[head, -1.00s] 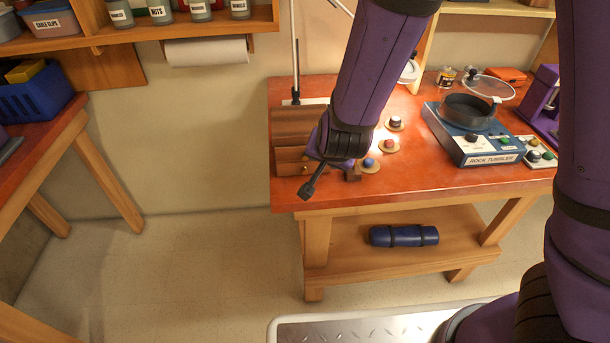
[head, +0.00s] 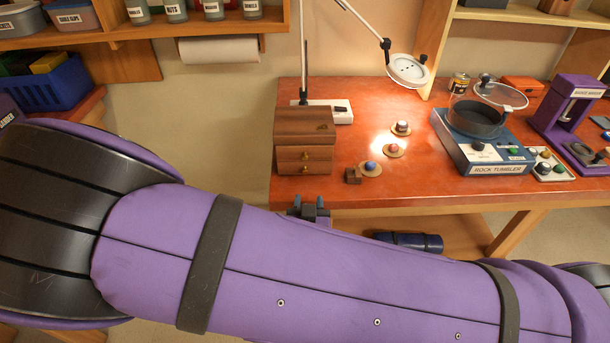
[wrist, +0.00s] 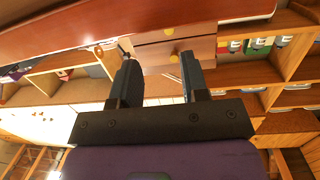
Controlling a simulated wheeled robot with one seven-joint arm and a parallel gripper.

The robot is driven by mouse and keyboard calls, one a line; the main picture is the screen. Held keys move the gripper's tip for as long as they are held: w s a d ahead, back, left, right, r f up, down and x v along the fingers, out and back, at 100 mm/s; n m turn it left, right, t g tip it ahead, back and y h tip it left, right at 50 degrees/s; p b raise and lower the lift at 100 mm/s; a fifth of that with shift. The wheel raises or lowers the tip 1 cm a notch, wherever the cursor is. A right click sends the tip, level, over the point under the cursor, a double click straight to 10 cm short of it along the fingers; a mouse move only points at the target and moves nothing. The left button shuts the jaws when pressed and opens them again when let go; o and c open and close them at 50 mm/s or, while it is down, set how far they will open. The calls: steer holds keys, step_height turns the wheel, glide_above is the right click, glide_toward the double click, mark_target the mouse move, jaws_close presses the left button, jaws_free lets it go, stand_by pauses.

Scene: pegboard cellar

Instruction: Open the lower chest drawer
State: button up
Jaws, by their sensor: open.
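The small wooden chest (head: 303,124) stands at the left of the red-brown workbench. It has two stacked drawers with small brass knobs, and both look shut. The lower drawer (head: 290,170) sits just above the bench top. My gripper (head: 309,203) is open and empty in front of the chest, near the bench's front edge, apart from the knobs. The wrist view looks upside down. There the gripper (wrist: 157,58) frames the drawer fronts from a distance. The lower drawer's knob (wrist: 169,31) is near the bench top, and the upper drawer's knob (wrist: 174,57) is beyond it.
A small dark wooden block (head: 353,176) and several round discs with coloured stones, one blue (head: 370,167), lie right of the chest. The rock tumbler (head: 482,150) stands further right. A lamp (head: 407,70) hangs over the bench. My arm covers the foreground.

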mark_target(305, 173)
steer(key=shift+n+t+y, duration=0.5)
steer(key=shift+n+t, duration=0.1)
steer(key=w, duration=1)
steer(key=shift+a, duration=0.1)
jaws_close()
